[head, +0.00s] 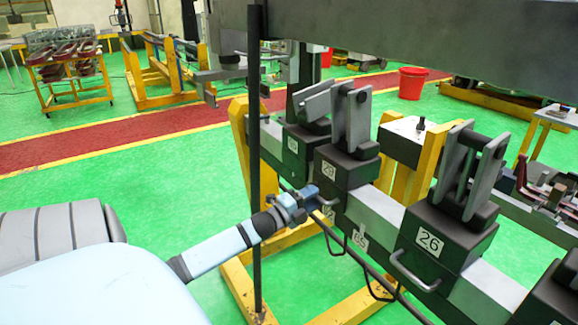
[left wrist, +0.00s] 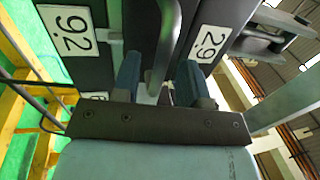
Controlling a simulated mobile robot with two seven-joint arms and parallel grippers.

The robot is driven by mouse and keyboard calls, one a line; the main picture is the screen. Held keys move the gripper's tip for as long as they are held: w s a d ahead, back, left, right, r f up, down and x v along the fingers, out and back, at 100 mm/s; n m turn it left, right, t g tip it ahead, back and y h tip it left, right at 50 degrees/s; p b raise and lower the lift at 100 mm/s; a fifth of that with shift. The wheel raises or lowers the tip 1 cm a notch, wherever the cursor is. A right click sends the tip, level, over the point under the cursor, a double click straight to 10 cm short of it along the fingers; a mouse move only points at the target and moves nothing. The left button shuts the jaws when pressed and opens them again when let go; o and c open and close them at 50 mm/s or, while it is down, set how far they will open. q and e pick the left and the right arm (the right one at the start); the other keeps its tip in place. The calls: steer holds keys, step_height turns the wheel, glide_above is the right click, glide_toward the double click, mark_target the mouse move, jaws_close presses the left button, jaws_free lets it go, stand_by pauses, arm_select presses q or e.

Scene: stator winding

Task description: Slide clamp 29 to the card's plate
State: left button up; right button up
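Clamp 29 (head: 345,165) is a dark block with grey upright jaws, seated on the grey rail; its small number is hard to read in the head view. A white card (head: 360,240), apparently P5, hangs on the rail between it and clamp 26 (head: 448,238). My left gripper (head: 308,197) is at the front of clamp 29, below its number. In the left wrist view its blue fingers (left wrist: 158,82) stand apart on either side of a grey handle bar (left wrist: 155,88), with gaps showing. Finger contact is not clear. My right gripper is not seen.
The rail (head: 380,208) runs from back left to front right on yellow stands (head: 240,285). Clamp 26 has its own protruding handle (head: 412,275). Thin dark hooks hang below the rail. A dark vertical post (head: 255,150) stands left of my gripper. Green floor is open at left.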

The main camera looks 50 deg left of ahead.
arm_select(q)
steer(key=d+v, duration=0.1)
steer(key=v, duration=0.9)
steer(key=shift+s+a, duration=0.15)
steer(key=shift+a, duration=0.3)
steer(key=shift+f, duration=0.1)
